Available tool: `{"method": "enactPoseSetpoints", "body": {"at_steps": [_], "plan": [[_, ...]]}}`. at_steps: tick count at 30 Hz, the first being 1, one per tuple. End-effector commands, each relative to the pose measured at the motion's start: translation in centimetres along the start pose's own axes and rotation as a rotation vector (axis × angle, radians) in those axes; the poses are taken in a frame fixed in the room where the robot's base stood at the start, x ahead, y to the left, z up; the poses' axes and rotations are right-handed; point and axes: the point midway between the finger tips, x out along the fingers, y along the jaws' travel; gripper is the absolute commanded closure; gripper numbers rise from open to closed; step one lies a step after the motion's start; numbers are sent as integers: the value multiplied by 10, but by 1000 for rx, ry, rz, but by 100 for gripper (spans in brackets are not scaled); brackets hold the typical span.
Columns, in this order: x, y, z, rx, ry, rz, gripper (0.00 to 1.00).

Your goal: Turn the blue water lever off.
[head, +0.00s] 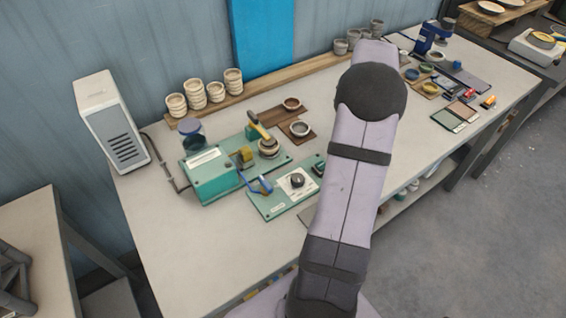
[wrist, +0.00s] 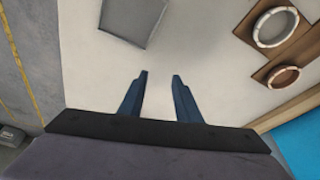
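The blue lever (head: 262,186) sticks out at the front of a teal machine (head: 208,184) on the workbench, beside a teal panel with a black knob (head: 297,180). Its exact setting is too small to tell. The lever does not show in the wrist view. My gripper (wrist: 159,76) shows in the wrist view with its two dark blue fingers apart and nothing between them. It hangs over bare pale bench top. In the head view my arm hides the gripper, so its distance from the lever cannot be told there.
A white vented box (head: 112,122) stands at the bench's left end. Stacked cups (head: 214,91) line the back shelf. Small bowls on wooden boards (head: 299,128) lie behind the panel. A blue device (head: 432,36) stands far right. The bench's front left is clear.

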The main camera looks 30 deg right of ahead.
Motion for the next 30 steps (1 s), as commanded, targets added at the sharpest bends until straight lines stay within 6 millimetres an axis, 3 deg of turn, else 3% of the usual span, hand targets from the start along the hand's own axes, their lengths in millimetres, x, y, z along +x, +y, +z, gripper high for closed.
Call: {"method": "enactPoseSetpoints", "body": {"at_steps": [1, 3, 6, 9, 13, 15, 19, 30], "plan": [[-31, -33, 31, -150, -36, -24, 70], [-54, -65, 78, -349, -82, -53, 70], [-86, -94, 143, -617, -139, -93, 70], [-112, -107, 201, -846, -186, -128, 70], [-136, -108, 256, -1069, -230, -163, 70], [-143, -106, 276, -1148, -247, -176, 70], [-149, -103, 295, -1230, -263, -189, 70], [-138, -101, 303, -1246, -270, -190, 70]]}}
